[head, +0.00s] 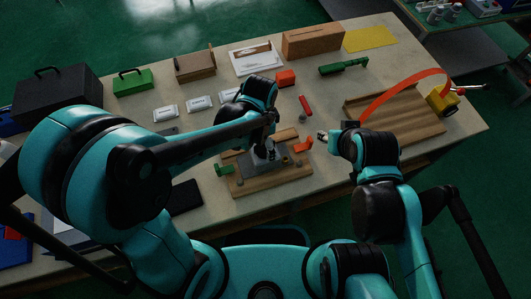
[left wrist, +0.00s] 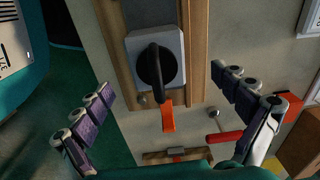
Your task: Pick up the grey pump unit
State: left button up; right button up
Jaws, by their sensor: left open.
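The grey pump unit (left wrist: 137,45) is a light grey square block with a black round top and black handle in the left wrist view. It sits between wooden strips of a fixture. In the head view the grey block (head: 249,166) is partly hidden by my left arm. My left gripper (left wrist: 162,82) is open, its fingers spread on either side of the unit and apart from it. In the head view my left gripper (head: 266,143) is above the block. My right gripper (head: 331,139) hangs to the right of the fixture; its jaws are too small to read.
The wooden fixture (head: 262,187) carries a green clamp (head: 224,170) and an orange lever (head: 303,146), close to the unit. A red-handled tool (head: 305,105) lies behind. A wooden tray (head: 400,120) with an orange band is at right. Boxes line the back.

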aim_at(265, 151)
pick_arm(q)
jog(key=f, duration=0.2)
jog(key=d+f+b, duration=0.1)
jog(key=shift+s+f+m, duration=0.15)
jog(key=shift+f+m, duration=0.25)
notch_tip(265, 151, down, 5)
jog(key=b, duration=0.2)
jog(key=shift+a+f+b, duration=0.1)
jog(key=shift+a+b, duration=0.05)
jog(key=shift+b, duration=0.15)
jog(key=shift+c, duration=0.6)
jog(key=c, duration=1.8)
jog(key=shift+c, duration=0.2)
jog(key=shift+r, duration=0.25)
